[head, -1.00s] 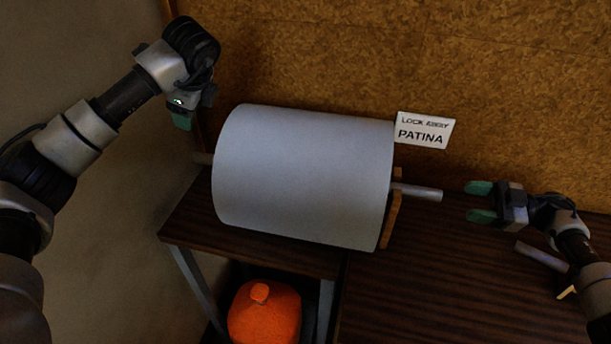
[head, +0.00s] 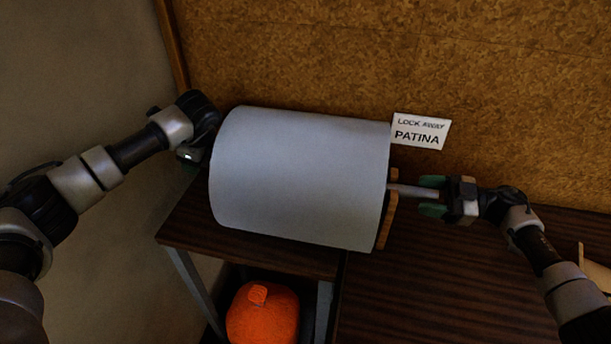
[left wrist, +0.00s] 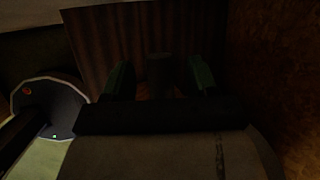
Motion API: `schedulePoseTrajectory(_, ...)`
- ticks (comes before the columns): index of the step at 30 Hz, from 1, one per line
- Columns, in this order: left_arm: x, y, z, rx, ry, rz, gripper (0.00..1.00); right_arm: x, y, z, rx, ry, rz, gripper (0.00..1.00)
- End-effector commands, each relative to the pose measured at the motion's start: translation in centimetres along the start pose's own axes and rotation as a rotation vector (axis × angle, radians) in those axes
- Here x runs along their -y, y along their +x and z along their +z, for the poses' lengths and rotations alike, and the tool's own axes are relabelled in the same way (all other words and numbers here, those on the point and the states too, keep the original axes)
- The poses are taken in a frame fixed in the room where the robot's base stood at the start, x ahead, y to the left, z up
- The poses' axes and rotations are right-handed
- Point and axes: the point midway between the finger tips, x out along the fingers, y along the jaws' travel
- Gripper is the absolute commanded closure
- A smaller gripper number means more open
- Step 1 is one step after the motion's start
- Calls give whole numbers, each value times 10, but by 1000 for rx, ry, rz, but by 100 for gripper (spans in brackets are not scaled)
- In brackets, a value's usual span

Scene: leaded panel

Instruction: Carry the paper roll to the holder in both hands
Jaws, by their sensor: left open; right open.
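The large pale paper roll (head: 300,178) lies on its side on a dark wooden surface, with a grey rod (head: 408,190) sticking out of its right end. My right gripper (head: 432,196) is open, its green fingers on either side of the rod's end. My left gripper (head: 188,160) is at the roll's left end, partly hidden by its own arm. In the dark left wrist view, its green fingers (left wrist: 160,78) stand apart with a dark rod end (left wrist: 160,68) between them. A wooden support (head: 390,212) shows at the roll's right end.
A wooden piece (head: 594,274), possibly part of the holder, shows at the right edge. The dark tabletop (head: 440,280) at front right is clear. An orange pumpkin-like object (head: 262,318) sits below. A "PATINA" sign (head: 420,132) is on the cork-like back wall.

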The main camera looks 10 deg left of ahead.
Motion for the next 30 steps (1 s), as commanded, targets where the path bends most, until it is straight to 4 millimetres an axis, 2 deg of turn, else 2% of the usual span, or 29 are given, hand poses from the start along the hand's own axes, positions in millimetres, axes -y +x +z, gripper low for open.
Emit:
schedulePoseTrajectory(6, 0, 16, 0, 1, 0, 0, 42, 0, 11, 0, 1, 1, 1, 42)
schedulePoseTrajectory(16, 0, 18, 0, 0, 0, -1, 43, 0, 12, 0, 1, 1, 1, 43)
schedulePoseTrajectory(27, 0, 17, 0, 0, 0, -1, 100, 0, 12, 0, 1, 0, 1, 100)
schedulePoseTrajectory(30, 0, 17, 0, 0, 0, -1, 100, 0, 12, 0, 1, 0, 1, 100)
